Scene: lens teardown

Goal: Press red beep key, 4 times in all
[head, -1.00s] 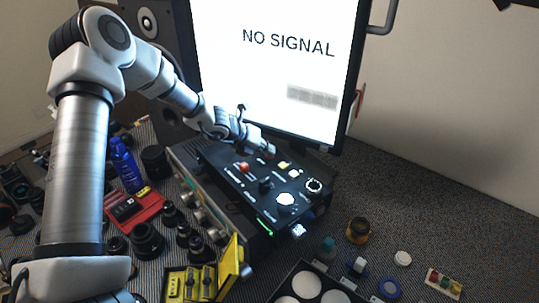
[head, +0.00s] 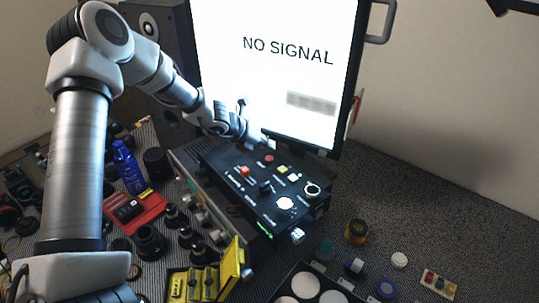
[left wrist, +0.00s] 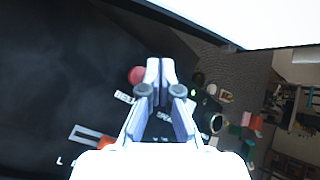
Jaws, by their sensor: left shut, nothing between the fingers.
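The red beep key (head: 269,159) is a small round button near the back of the black control box (head: 228,186). It also shows in the left wrist view (left wrist: 137,75), beside white lettering. My left gripper (head: 268,145) is shut and empty, with its tips just above and behind the key in the head view, apart from it. In the left wrist view the closed fingers (left wrist: 160,68) lie just right of the key. My right gripper is not in view.
A red-orange slider knob (head: 244,171), a yellow key (head: 283,170) and a white knob (head: 285,203) share the panel. The monitor (head: 275,60) reading NO SIGNAL stands close behind. Lens parts and a red tray (head: 150,211) lie to the left.

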